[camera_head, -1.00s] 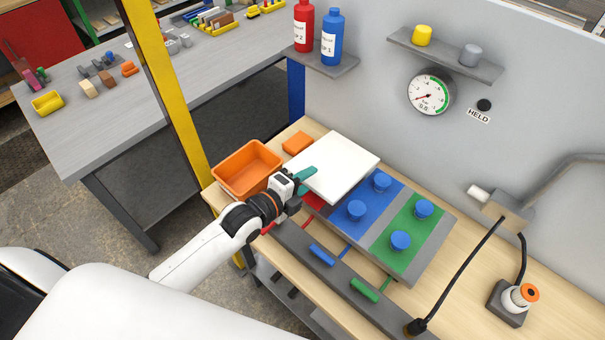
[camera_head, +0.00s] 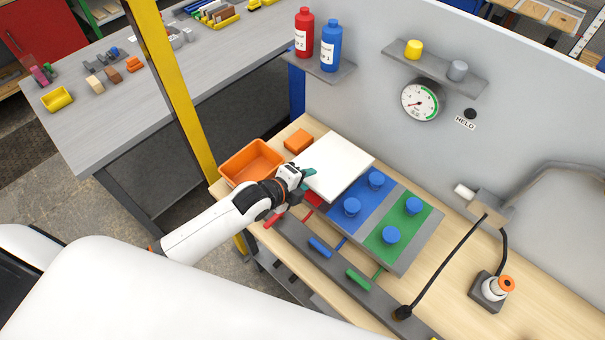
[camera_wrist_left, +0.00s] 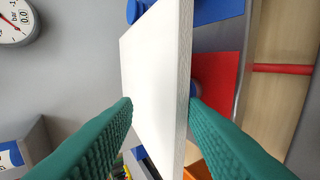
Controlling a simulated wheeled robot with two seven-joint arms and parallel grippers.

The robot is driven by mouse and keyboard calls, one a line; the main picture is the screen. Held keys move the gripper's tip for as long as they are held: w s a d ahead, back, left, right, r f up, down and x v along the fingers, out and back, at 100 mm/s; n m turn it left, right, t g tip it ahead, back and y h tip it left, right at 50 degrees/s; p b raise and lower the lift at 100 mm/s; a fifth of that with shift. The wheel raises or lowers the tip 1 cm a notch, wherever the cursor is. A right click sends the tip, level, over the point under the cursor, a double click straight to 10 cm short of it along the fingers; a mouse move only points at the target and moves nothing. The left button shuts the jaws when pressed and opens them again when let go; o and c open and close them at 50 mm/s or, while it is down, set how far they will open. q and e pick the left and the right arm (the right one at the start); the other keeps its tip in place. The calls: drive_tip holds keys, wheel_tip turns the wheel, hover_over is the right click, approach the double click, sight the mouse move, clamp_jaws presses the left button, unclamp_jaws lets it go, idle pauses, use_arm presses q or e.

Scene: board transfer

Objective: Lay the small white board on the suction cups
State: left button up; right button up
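The small white board (camera_head: 335,163) lies flat over the red pad area, beside the blue suction pad (camera_head: 361,204) and the green suction pad (camera_head: 402,240), each with blue cups. In the left wrist view, the board (camera_wrist_left: 155,75) lies between the teal fingers of my left gripper (camera_wrist_left: 161,104). The fingers look wider apart than the board is thick, one over its top face and one below. A blue cup partly shows under the board beside the red pad (camera_wrist_left: 218,80); other contact there is hidden. In the head view my left gripper (camera_head: 306,178) is at the board's left edge. My right gripper is not seen.
An orange bin (camera_head: 250,162) and an orange block (camera_head: 298,140) sit left of the board. Red (camera_head: 273,219), blue (camera_head: 319,247) and green (camera_head: 358,279) levers line the front rail. A gauge (camera_head: 420,100) and a dark HELD lamp (camera_head: 470,113) are on the wall.

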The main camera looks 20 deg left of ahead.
use_arm(q)
drive_tip(key=shift+r+g, duration=0.2)
drive_tip(key=shift+g, duration=0.3)
drive_tip(key=shift+a+r+g+y, duration=0.15)
drive_tip(key=shift+g+y, duration=0.45)
drive_tip(key=shift+g, duration=0.6)
drive_tip(key=shift+s+g+y, duration=0.2)
drive_tip(key=shift+g+y, duration=0.2)
drive_tip(key=shift+g, duration=0.4)
drive_tip(key=shift+s, duration=0.1)
drive_tip(key=shift+s+a+r, duration=0.2)
drive_tip(key=shift+s, duration=0.25)
drive_tip(key=shift+s+a+r, duration=0.15)
drive_tip(key=shift+s, duration=0.35)
drive_tip(key=shift+s+a+r, duration=0.2)
drive_tip(key=shift+s, duration=0.25)
drive_tip(key=shift+o, duration=0.3)
drive_tip(key=o, duration=0.5)
drive_tip(key=shift+r, duration=0.1)
